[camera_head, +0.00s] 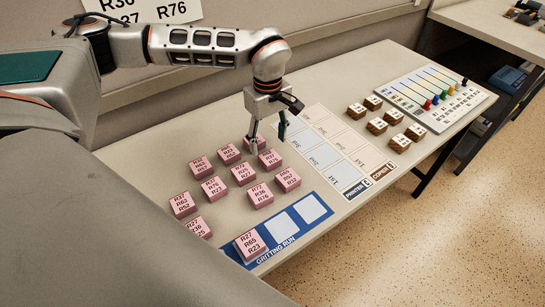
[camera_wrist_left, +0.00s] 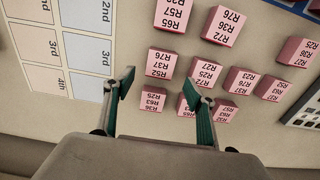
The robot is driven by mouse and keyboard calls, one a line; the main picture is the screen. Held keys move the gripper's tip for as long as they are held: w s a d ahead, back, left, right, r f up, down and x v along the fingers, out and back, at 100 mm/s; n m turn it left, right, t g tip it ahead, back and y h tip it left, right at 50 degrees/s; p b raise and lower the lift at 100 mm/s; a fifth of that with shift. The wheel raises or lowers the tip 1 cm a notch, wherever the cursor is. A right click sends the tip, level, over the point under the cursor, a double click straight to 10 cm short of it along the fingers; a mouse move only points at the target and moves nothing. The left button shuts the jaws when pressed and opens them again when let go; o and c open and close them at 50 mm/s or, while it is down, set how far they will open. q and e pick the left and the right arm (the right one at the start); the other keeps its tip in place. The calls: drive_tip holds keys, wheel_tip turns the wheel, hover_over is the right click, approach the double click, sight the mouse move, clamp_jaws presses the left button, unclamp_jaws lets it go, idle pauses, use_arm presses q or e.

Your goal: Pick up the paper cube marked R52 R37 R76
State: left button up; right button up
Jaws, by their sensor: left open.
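The pink paper cube marked R52 R37 R76 (camera_wrist_left: 159,63) lies on the table, its label upside down in the left wrist view. It also shows in the head view (camera_head: 269,161), close below my left gripper. My left gripper (camera_head: 269,137) is open and empty, with two green-padded fingers. In the left wrist view the gripper (camera_wrist_left: 157,84) points toward this cube, which appears just beyond the fingertips. I cannot tell the exact height above it. A cube marked R36 R63 R25 (camera_wrist_left: 153,98) shows between the fingers, next to the target. My right gripper is not in view.
Several similar pink cubes stand close around, including R72 R25 R27 (camera_wrist_left: 205,71) and R65 R57 R30 (camera_wrist_left: 172,15). A blue strip (camera_head: 291,245) at the front holds one cube. A printed white grid (camera_head: 325,155) and several brown cubes (camera_head: 377,126) lie to the right.

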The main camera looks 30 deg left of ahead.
sight(270, 156)
use_arm(q)
drive_tip(key=shift+s+d+f, duration=0.1)
drive_tip(key=shift+d+f, duration=0.05)
drive_tip(key=shift+f, duration=1.4)
drive_tip(key=shift+d+f, duration=0.15)
drive_tip(key=shift+f, duration=1.4)
drive_tip(key=c, duration=1.2)
